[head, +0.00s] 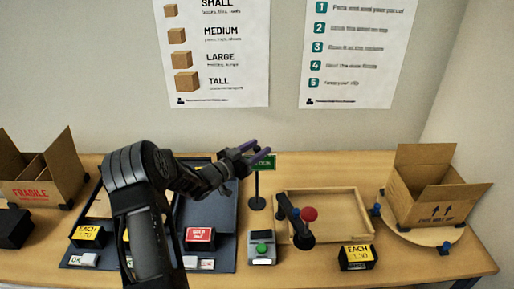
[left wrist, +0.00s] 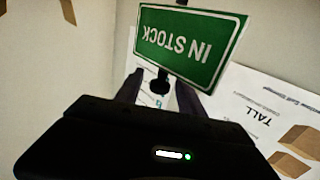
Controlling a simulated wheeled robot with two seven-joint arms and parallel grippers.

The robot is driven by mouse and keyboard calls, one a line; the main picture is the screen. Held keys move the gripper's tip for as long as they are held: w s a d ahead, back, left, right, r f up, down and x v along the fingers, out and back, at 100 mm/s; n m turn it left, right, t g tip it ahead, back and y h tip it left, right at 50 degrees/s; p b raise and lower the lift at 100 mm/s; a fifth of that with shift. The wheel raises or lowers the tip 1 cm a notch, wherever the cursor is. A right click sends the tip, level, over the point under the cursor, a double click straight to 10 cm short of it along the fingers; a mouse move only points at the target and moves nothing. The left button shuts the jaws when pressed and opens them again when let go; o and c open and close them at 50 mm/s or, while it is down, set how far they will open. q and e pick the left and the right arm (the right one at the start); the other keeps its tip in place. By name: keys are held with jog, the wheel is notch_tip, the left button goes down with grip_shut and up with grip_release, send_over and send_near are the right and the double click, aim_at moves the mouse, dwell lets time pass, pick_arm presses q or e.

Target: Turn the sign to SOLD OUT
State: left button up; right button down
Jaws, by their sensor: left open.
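A green sign (head: 264,162) reading IN STOCK stands on a thin black post with a round base (head: 257,203), near the middle of the table in the head view. In the left wrist view the sign (left wrist: 190,42) shows its green IN STOCK face, upside down in the picture. My left gripper (head: 252,158) is open at the sign's height, its fingers close to the sign. In the left wrist view its fingers (left wrist: 158,92) are apart, with the dark post end between them in the picture. Whether they touch the sign cannot be told. My right gripper is not in view.
A small device with a green button (head: 262,249) stands before the sign. A FRAGILE carton (head: 40,180) stands at left. A dark tray (head: 222,244) lies under my left arm.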

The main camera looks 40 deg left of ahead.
pick_arm(q)
grip_shut()
dwell(0.5)
